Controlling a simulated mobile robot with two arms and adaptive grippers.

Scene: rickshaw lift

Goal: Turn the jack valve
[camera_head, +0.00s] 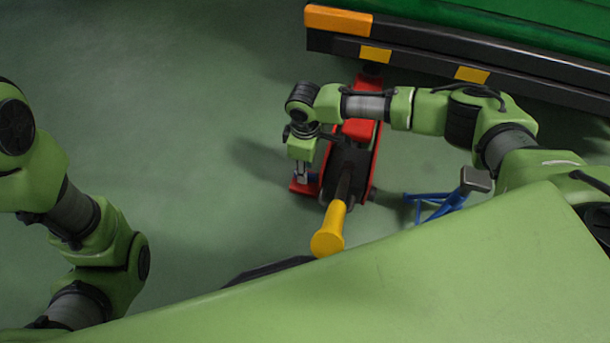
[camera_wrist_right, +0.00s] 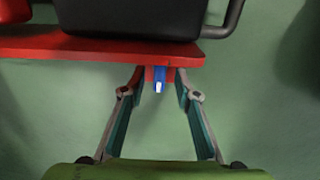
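The red floor jack (camera_head: 358,130) stands under the edge of a large vehicle, its yellow-gripped handle (camera_head: 329,232) pointing toward me. My right gripper (camera_head: 302,178) is low at the jack's left rear corner. In the right wrist view, the red jack plate (camera_wrist_right: 100,48) crosses the top, and a small blue valve with a white end (camera_wrist_right: 158,84) sticks out from a red block below it. The right gripper (camera_wrist_right: 159,76) is open, with one fingertip on each side of the valve and visible gaps between. My left arm shows at the left, but its gripper is out of view.
A dark vehicle edge with orange and yellow markers (camera_head: 430,58) runs across the upper right, above the jack. A blue stand with a grey pad (camera_head: 440,203) is right of the jack. The green floor (camera_head: 180,110) to the left is clear.

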